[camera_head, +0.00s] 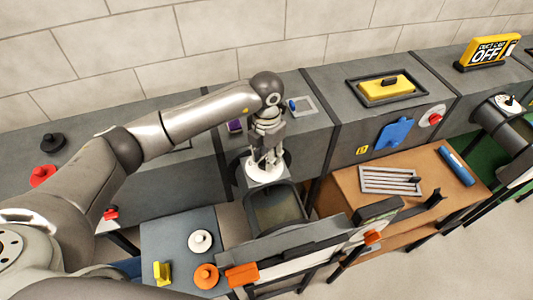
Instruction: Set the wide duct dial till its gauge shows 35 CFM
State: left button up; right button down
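My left gripper (265,163) reaches in from the left and points down over a white round dial (253,174). The dial sits on top of the wide duct (275,210), whose dark open end faces the front. The fingertips are at the dial; I cannot tell whether they are shut on it, and they hide part of it. No gauge reading in CFM can be read in this view. A second duct (513,122) at the right has a small white dial (508,102) with a black knob. My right gripper is not in view.
A grille (392,181) and a blue cylinder (456,166) lie on the brown table. White (200,241) and orange (205,276) knobs stand at the front left.

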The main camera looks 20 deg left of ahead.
pick_arm(q)
jog(key=shift+c, duration=0.5)
grip_shut()
jog(key=shift+a+n+b, duration=0.1)
jog(key=shift+n+b, duration=0.75)
jog(key=shift+n, duration=0.45)
jog(key=shift+a+n+b, duration=0.1)
jog(key=shift+n+b, duration=0.55)
jog(key=shift+n, duration=0.85)
jog(key=shift+o, duration=0.5)
grip_release()
